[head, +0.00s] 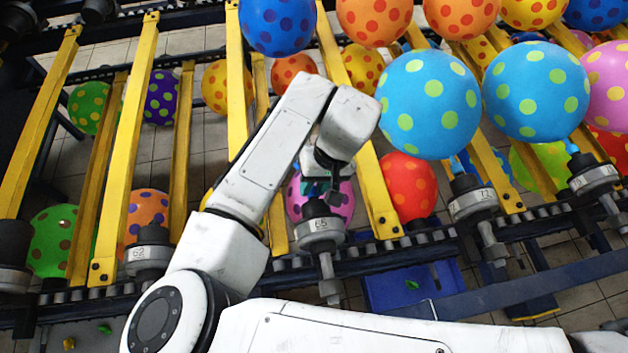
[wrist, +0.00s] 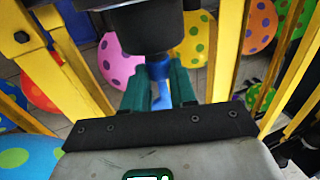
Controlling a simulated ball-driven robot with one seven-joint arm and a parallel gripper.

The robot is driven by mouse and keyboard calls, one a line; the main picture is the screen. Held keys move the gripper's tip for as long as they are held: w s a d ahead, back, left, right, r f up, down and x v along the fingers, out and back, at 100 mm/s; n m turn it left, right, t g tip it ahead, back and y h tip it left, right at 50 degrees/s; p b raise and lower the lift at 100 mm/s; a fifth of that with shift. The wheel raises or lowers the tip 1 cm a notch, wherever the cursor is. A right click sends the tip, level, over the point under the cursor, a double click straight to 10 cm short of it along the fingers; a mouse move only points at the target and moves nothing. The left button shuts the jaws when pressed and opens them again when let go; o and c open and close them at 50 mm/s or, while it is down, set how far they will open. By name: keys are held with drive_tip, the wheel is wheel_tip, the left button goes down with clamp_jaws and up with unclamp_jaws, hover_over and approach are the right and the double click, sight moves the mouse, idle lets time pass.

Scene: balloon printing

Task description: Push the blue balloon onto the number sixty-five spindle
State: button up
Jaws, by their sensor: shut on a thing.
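The number sixty-five spindle (head: 320,225) is a dark cylinder with a grey band marked 65, low in the middle of the head view. In the wrist view its dark end (wrist: 145,28) fills the top centre. My gripper (head: 317,190) is right at this spindle. In the wrist view its green fingers (wrist: 160,88) are shut on the limp blue balloon (wrist: 158,70). The balloon's upper end meets the spindle's dark end. I cannot tell how far it is on. In the head view my wrist and fingers mostly hide the balloon.
Inflated dotted balloons crowd the rack, including a large light-blue one (head: 429,103) right of my wrist. Yellow bars (head: 125,150) run on both sides. Neighbouring spindles 62 (head: 148,255) and 72 (head: 472,200) stand left and right. A blue bin (head: 395,287) sits below.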

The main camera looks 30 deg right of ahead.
drive_tip(key=o, duration=0.9)
drive_tip(key=p+v, duration=0.5)
drive_tip(key=v, duration=0.4)
drive_tip(key=shift+p, duration=0.3)
